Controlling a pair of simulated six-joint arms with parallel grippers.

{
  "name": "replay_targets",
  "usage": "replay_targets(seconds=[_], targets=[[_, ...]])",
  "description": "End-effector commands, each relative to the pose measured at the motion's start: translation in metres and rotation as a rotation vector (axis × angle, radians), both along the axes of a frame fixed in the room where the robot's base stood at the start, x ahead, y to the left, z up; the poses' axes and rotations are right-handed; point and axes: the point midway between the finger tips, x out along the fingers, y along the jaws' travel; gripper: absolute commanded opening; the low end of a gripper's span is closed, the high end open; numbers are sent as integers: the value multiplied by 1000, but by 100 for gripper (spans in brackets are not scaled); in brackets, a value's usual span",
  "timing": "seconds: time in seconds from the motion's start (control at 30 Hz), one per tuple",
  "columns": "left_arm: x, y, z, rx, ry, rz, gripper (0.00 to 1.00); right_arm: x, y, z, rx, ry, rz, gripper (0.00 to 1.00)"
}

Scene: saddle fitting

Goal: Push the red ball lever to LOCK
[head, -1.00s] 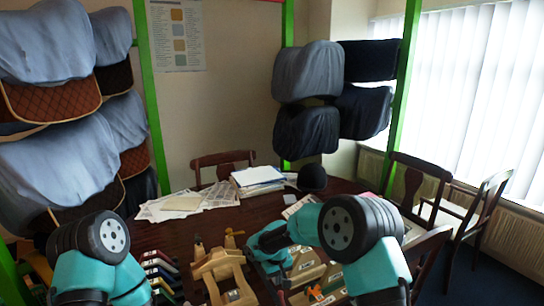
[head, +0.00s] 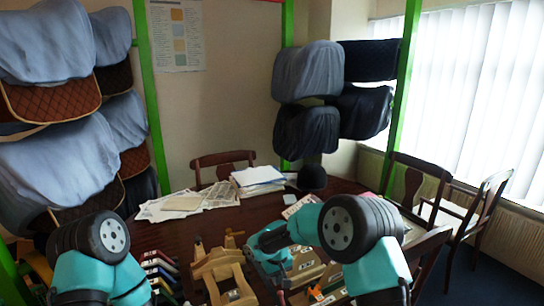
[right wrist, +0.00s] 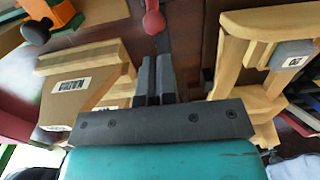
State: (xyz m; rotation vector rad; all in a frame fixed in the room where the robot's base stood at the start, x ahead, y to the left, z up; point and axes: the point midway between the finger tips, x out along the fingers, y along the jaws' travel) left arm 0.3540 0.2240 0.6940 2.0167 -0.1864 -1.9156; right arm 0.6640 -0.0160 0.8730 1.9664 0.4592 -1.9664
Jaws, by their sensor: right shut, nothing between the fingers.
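The red ball (right wrist: 153,22) of the lever shows at the top middle of the right wrist view, just beyond my fingertips. A gap seems to lie between them, and touching cannot be made out. My right gripper (right wrist: 156,62) is shut with nothing between its fingers. In the head view, my right gripper (head: 283,283) points down right of the wooden stand, and the red ball cannot be made out there. No LOCK mark is readable. My left arm shows at the lower left of the head view, but its gripper is out of view.
A wooden stand (head: 222,272) is left of my right gripper. A labelled wooden block (right wrist: 80,85) and an orange part with a black ball (right wrist: 37,31) flank it in the wrist view. Papers (head: 180,205) and a black dome (head: 312,178) lie farther back.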

Motion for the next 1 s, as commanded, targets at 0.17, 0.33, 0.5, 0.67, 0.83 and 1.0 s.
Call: replay_targets(seconds=[0.17, 0.33, 0.5, 0.67, 0.83, 1.0], targets=[[0, 0, 0, 0, 0, 0, 43, 0, 0, 0, 0, 0, 0, 0], [0, 0, 0, 0, 0, 0, 43, 0, 0, 0, 0, 0, 0, 0], [0, 0, 0, 0, 0, 0, 43, 0, 0, 0, 0, 0, 0, 0], [0, 0, 0, 0, 0, 0, 43, 0, 0, -1, 0, 0, 0, 0], [0, 0, 0, 0, 0, 0, 43, 0, 0, -4, 0, 0, 0, 0], [0, 0, 0, 0, 0, 0, 43, 0, 0, -6, 0, 0, 0, 0]])
